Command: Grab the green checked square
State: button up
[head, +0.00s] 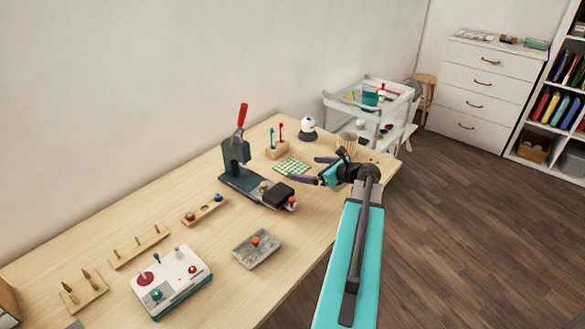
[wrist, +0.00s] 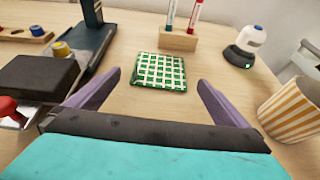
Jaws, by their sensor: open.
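The green checked square (head: 292,166) lies flat on the table (head: 150,279), right of the press. In the wrist view the square (wrist: 160,71) is ahead of my gripper, roughly centred between the fingers, with white and green checks. My gripper (head: 308,170) is open and empty, its two purple fingers spread apart. In the wrist view the gripper (wrist: 158,92) has one finger on each side, and the square lies beyond the fingertips. The whole square shows there, and nothing covers it.
A dark press (head: 238,167) with a red handle stands left of the square. Behind it is a wooden holder (wrist: 178,38) with two upright tubes. A white-and-black device (wrist: 246,46) and a striped cup (wrist: 294,108) stand to the right. Bare table surrounds the square.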

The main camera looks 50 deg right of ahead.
aim_at(290, 166)
dwell(0.3)
jog(key=shift+p+x, duration=0.35)
jog(key=shift+x, duration=2.25)
jog(key=shift+d, duration=0.1)
jog(key=c, duration=0.9)
